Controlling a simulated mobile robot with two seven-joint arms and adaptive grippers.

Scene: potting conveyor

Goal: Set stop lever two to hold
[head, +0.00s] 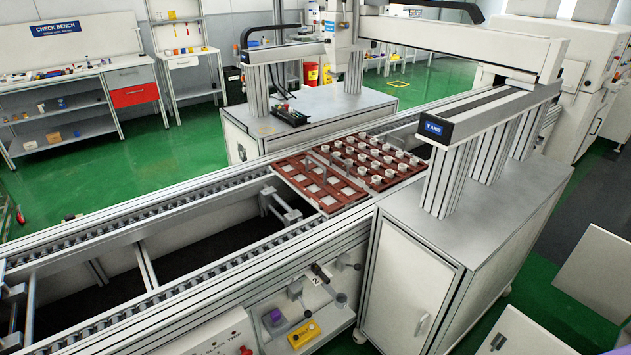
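Stop lever two is a small black-handled lever (321,272) on the front side panel of the conveyor (210,290), right of centre and low in the head view. A small plate marked "2" (315,281) sits just beside it. The handle looks tilted, but the lever is too small to tell which setting it is at. Neither of my grippers shows in the head view, and nothing touches the lever.
A brown tray (323,198) with several white pots sits on the conveyor rails.

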